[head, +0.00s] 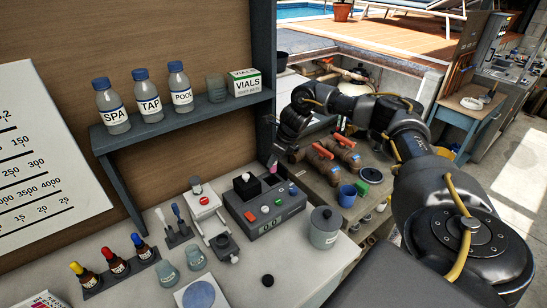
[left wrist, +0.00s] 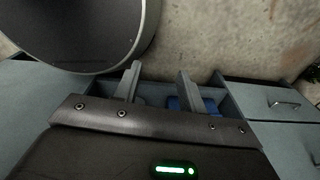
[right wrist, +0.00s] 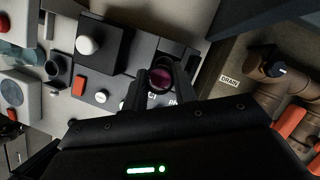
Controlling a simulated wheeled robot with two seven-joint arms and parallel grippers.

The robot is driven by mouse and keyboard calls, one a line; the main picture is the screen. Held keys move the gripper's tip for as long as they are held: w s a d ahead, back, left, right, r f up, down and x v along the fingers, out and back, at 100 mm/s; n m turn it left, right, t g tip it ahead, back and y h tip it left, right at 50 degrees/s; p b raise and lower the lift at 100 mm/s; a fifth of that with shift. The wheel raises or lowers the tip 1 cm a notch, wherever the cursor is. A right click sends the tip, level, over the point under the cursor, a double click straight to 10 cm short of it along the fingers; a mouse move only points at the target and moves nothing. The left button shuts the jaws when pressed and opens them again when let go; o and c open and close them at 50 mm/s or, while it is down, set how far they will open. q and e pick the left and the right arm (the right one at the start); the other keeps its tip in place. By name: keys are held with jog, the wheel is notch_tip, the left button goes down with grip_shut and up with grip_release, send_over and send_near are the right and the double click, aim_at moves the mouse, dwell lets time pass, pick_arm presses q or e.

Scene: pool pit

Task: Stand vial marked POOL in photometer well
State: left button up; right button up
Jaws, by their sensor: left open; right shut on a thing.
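My right gripper (head: 274,160) is shut on a small vial (right wrist: 161,80) of dark pink liquid. The vial (head: 273,169) shows pink under the gripper in the head view, at the far right end of the grey photometer (head: 262,226). In the right wrist view the vial lies over a dark block of the photometer (right wrist: 118,83). The well is hidden, and I cannot tell whether the vial is inside it or above it. No mark on the vial is legible. My left gripper (left wrist: 158,85) is open and empty in the left wrist view, outside the head view.
A lidded grey pot (head: 324,228) stands right of the photometer. A balance-like instrument (head: 215,225) stands left of it, with dropper bottles (head: 115,262) further left. Bottles marked SPA, TAP and POOL (head: 180,90) stand on the shelf (head: 185,120). Pipes with red handles (head: 335,150) lie beyond the bench.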

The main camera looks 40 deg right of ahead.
aim_at(273, 170)
jog(key=shift+f, duration=0.5)
jog(key=shift+d+b+x, duration=0.2)
jog(key=shift+b+x, duration=0.9)
jog(key=shift+x, duration=0.1)
jog(key=shift+s+f, duration=0.3)
jog(key=shift+f, duration=0.05)
pick_arm(q)
jog(key=shift+w+f, duration=0.25)
jog(key=shift+f, duration=0.45)
jog(key=shift+w+f, duration=0.2)
jog(key=shift+f, duration=0.5)
pick_arm(e)
jog(key=shift+r, duration=0.1)
jog(key=shift+w, duration=0.1)
pick_arm(q)
jog(key=shift+f+b, duration=0.6)
jog(key=shift+b, duration=0.1)
pick_arm(e)
jog(key=shift+f, duration=0.95)
pick_arm(q)
jog(key=shift+f, duration=0.1)
pick_arm(e)
jog(key=shift+f, duration=0.15)
